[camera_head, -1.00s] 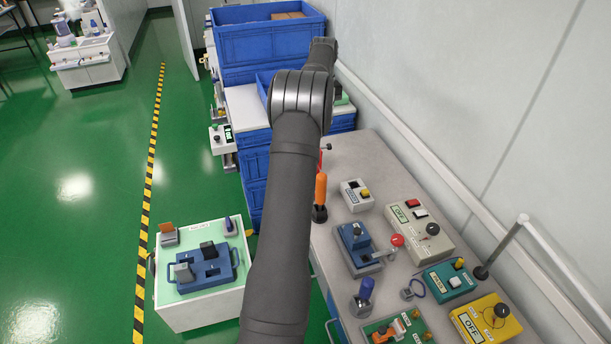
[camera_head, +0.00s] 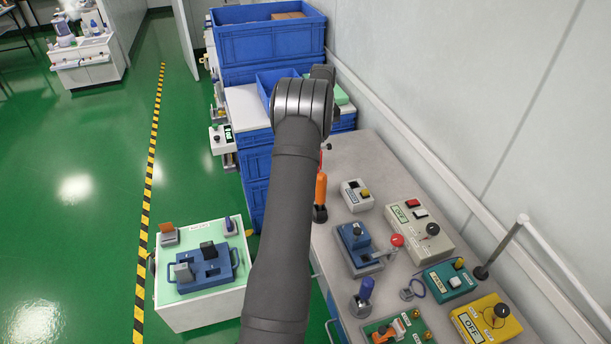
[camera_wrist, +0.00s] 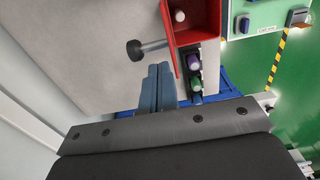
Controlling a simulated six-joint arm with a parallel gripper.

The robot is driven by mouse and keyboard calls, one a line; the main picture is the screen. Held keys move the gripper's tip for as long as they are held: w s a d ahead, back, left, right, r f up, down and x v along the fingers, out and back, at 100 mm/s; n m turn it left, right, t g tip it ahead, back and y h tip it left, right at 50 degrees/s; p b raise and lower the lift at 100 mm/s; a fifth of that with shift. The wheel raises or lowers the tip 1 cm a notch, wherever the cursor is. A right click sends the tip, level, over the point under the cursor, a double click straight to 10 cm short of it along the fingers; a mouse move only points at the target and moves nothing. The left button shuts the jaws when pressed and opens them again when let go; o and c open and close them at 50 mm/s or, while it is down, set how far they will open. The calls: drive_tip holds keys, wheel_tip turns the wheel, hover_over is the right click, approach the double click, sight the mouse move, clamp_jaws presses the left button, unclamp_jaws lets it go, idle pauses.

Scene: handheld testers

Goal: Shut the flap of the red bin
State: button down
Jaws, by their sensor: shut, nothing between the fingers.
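The red bin (camera_wrist: 198,38) is at the top of the wrist view, with a white knob or ball (camera_wrist: 180,15) inside its outline. A narrow red panel (camera_wrist: 169,38) runs along its left side and extends below the front wall; it looks like the flap, swung open, but I cannot be sure. My gripper (camera_wrist: 158,72) is shut and empty, its fingertips just left of the panel's lower end. I cannot tell whether they touch. In the head view my arm hides the gripper and nearly all of the bin.
A dark-knobbed rod (camera_wrist: 135,49) sticks out left of the bin. Purple (camera_wrist: 193,62) and green (camera_wrist: 196,83) knobs stand just below it. In the head view, an orange handle (camera_head: 321,188) and a grey switch box (camera_head: 356,195) stand on the bench, with blue crates (camera_head: 268,45) behind.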

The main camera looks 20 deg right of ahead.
drive_tip(key=shift+a, duration=0.15)
drive_tip(key=shift+a+r, duration=0.1)
drive_tip(key=shift+a, duration=1.55)
drive_tip(key=shift+a+f, duration=0.35)
drive_tip(key=shift+a, duration=0.25)
